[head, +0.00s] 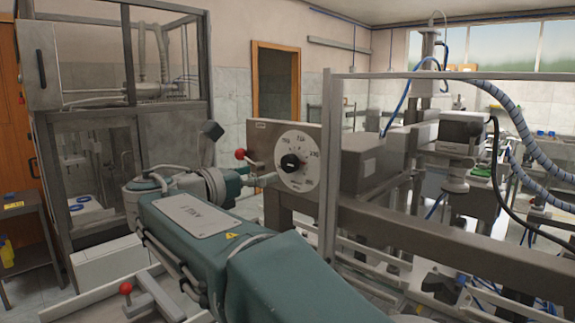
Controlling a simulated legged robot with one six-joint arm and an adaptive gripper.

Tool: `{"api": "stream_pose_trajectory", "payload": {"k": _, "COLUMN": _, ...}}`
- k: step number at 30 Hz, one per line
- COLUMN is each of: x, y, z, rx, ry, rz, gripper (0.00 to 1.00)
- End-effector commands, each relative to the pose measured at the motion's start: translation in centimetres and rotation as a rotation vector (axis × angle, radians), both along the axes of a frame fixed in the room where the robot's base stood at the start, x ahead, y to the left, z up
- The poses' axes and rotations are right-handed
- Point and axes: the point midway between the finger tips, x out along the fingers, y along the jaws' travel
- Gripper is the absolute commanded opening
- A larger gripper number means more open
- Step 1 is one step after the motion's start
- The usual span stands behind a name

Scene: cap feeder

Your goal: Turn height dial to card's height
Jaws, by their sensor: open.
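The height dial (296,184) is a round white plate with dark markings around its rim, too small to read with certainty. A black knob (291,163) sits at its middle. The dial is on the front of a grey metal box at the picture's centre. My gripper (265,180) is at the end of my teal arm, just left of the dial and seen small from behind. It is open, its fingers partly hidden by my wrist, and I see nothing in it. Whether it touches the dial I cannot tell. I cannot make out the card.
A red-balled lever (240,154) sticks out just left of the dial, close to my gripper. Another red-balled handle (125,288) is at lower left. A metal frame post (329,170) stands just right of the dial. A glazed cabinet (125,120) is at left. Hoses (515,115) hang at right.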

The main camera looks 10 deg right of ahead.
Motion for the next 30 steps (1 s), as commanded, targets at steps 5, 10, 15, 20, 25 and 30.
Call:
{"api": "stream_pose_trajectory", "payload": {"k": 5, "x": 1.9, "y": -3.1, "z": -0.1, "rx": 0.001, "ry": 0.001, "rz": -0.004, "gripper": 0.89}}
{"api": "stream_pose_trajectory", "payload": {"k": 10, "x": 3.6, "y": -5.5, "z": -0.1, "rx": 0.002, "ry": 0.000, "rz": -0.003, "gripper": 0.89}}
{"api": "stream_pose_trajectory", "payload": {"k": 15, "x": 4.6, "y": -6.9, "z": 0.0, "rx": 0.001, "ry": 0.000, "rz": -0.002, "gripper": 0.89}}
{"api": "stream_pose_trajectory", "payload": {"k": 20, "x": 4.9, "y": -7.2, "z": -0.1, "rx": 0.001, "ry": 0.000, "rz": 0.000, "gripper": 0.89}}
{"api": "stream_pose_trajectory", "payload": {"k": 25, "x": 4.9, "y": -7.2, "z": -0.1, "rx": 0.001, "ry": 0.000, "rz": 0.001, "gripper": 0.89}}
{"api": "stream_pose_trajectory", "payload": {"k": 30, "x": 4.8, "y": -7.2, "z": -0.1, "rx": 0.001, "ry": 0.000, "rz": 0.000, "gripper": 0.18}}
